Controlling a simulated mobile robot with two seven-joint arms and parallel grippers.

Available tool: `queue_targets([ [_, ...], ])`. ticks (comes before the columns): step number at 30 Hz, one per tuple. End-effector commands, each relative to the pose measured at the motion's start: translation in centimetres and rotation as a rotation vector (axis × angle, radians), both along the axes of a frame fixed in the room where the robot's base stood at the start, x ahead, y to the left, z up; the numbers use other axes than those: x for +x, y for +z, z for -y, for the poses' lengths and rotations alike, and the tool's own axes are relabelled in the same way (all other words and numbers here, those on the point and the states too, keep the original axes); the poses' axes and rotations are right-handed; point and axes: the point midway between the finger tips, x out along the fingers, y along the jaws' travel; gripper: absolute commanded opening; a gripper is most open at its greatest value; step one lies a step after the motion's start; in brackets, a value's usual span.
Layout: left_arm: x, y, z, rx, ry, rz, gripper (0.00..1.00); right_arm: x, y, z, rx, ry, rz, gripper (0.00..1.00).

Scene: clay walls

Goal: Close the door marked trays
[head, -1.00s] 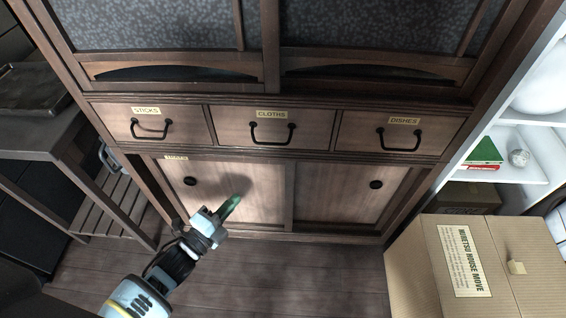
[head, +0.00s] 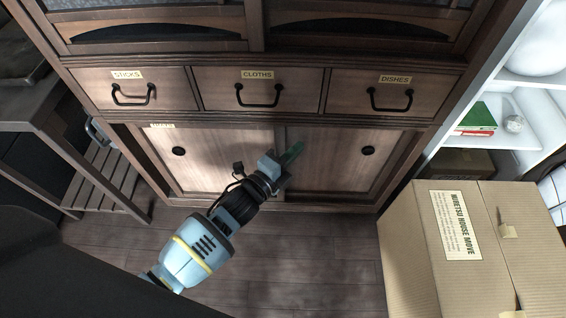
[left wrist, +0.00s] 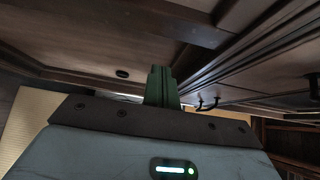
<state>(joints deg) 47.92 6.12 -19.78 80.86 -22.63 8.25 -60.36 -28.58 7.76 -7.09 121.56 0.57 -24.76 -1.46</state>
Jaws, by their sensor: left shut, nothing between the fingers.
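The low cabinet has two sliding doors side by side. The left door (head: 210,165) has a small label at its top left edge, partly cut off and too small to read, and a dark round pull (head: 178,151). The right door (head: 335,170) has its own round pull (head: 367,151). No dark opening shows at either door. My left gripper (head: 293,152) is shut and empty, its green fingers in front of the middle where the doors meet. I cannot tell whether it touches them. In the left wrist view, the shut fingers (left wrist: 160,84) point towards the cabinet front. My right gripper is out of view.
Drawers labelled sticks (head: 133,93), cloths (head: 258,95) and dishes (head: 390,97) sit above the doors with protruding handles. A cardboard box (head: 410,250) stands at the right. A slatted wooden stand (head: 105,180) is at the left. Bare floor (head: 310,250) lies in front.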

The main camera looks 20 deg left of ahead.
Motion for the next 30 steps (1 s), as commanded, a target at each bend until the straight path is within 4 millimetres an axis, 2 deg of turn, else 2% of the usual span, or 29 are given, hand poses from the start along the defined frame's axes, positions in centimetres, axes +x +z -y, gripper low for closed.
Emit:
queue_targets([
  [4,2.6,-0.2,1.1,0.0,-0.001,0.0,0.0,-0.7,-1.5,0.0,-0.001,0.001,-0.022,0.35],
  [7,2.1,-0.2,-0.6,0.005,0.001,-0.002,0.0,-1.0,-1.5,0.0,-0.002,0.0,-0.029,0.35],
  [12,1.6,0.0,-2.2,0.002,0.0,0.0,0.0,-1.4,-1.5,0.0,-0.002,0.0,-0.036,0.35],
  [27,1.3,0.0,-2.9,0.001,0.0,0.0,0.0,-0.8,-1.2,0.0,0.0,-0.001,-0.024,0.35],
  [30,1.1,0.0,-3.7,0.003,0.001,-0.001,0.0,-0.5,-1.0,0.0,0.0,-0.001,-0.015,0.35],
])
